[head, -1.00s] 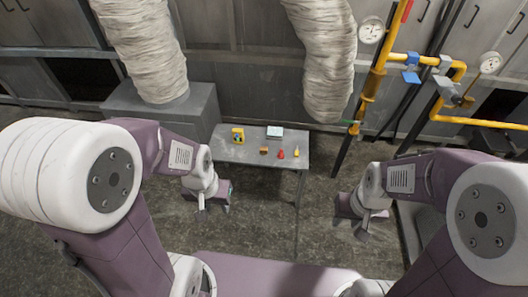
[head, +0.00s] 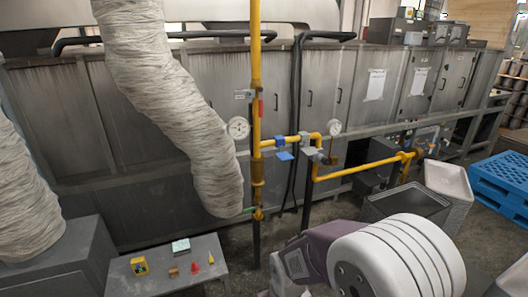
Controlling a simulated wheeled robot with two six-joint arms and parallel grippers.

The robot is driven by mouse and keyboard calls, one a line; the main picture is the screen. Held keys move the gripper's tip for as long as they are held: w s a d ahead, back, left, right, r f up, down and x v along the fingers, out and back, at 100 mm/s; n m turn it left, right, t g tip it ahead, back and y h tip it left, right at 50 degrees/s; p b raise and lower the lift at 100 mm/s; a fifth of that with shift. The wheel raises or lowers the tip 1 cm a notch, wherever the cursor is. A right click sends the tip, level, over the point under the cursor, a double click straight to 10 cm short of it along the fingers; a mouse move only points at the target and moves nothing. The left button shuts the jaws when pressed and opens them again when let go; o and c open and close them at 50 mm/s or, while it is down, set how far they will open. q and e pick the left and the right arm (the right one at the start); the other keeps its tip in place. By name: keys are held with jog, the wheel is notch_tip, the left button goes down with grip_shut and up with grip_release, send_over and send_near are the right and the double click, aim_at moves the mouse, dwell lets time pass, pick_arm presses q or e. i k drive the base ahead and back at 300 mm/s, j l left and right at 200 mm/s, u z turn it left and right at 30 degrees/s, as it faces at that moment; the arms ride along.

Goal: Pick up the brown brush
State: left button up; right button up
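A small brown item (head: 173,271) lies on the grey table (head: 222,284) at the lower left of the head view. It may be the brown brush, but it is too small to tell its form. My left gripper is outside the view. My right arm comes in at the lower right, but its gripper is below the picture's lower edge.
A ribbed duct (head: 185,110) hangs beyond the table. Yellow pipes (head: 257,120) stand right of it.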

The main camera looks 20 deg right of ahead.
aim_at(173, 272)
jog(key=i, duration=1.65)
jog(key=u, duration=0.05)
